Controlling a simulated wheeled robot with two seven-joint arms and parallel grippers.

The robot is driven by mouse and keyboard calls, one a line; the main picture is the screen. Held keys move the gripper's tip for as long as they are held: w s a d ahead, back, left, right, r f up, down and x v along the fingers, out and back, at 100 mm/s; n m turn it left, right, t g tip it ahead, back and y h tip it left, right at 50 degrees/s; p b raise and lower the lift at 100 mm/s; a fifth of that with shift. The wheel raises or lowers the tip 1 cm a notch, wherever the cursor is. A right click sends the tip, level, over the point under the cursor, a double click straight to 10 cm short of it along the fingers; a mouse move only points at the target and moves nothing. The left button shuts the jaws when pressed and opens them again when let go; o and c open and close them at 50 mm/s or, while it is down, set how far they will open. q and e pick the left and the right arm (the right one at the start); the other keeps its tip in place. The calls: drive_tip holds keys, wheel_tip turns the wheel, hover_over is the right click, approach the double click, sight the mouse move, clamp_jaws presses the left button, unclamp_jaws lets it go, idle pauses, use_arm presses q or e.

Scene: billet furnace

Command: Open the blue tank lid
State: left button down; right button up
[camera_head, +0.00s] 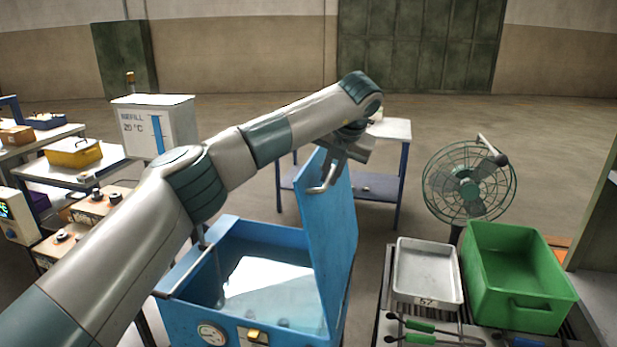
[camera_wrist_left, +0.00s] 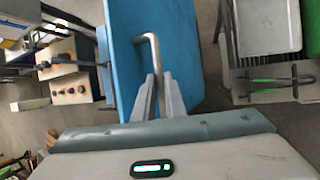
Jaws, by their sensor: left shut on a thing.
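The blue tank (camera_head: 265,240) stands open in front of me, with water and a bright reflection inside. Its blue lid (camera_head: 335,225) stands nearly upright at the tank's right side. A bent metal handle (camera_head: 325,180) sticks out from the lid's face near the top. My left gripper (camera_head: 333,160) reaches in from the upper left and is shut on this handle. In the left wrist view the two fingers (camera_wrist_left: 160,88) close around the handle (camera_wrist_left: 150,48), with the blue lid (camera_wrist_left: 185,60) behind. My right gripper is not in view.
A grey tray (camera_head: 428,272) and a green crate (camera_head: 515,275) stand on a rack to the right. A caged fan (camera_head: 468,183) is behind them. A white tank marked 20 °C (camera_head: 150,125) and control boxes (camera_head: 95,207) are at left. Open floor lies beyond.

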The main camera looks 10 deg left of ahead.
use_arm(q)
drive_tip(key=d+f+y, duration=0.1)
drive_tip(key=d, duration=0.7)
drive_tip(key=shift+s+y, duration=0.4)
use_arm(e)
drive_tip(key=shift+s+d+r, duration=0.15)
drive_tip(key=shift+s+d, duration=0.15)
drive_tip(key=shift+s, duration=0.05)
use_arm(q)
drive_tip(key=c, duration=2)
unclamp_jaws()
drive_tip(key=shift+c, duration=0.2)
drive_tip(key=shift+o, duration=1.1)
drive_tip(key=shift+w, duration=0.35)
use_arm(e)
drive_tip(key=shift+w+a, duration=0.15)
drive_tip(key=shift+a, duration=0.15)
use_arm(q)
drive_tip(key=shift+r, duration=0.15)
drive_tip(key=shift+s+d+r, duration=0.1)
drive_tip(key=shift+s+r, duration=0.05)
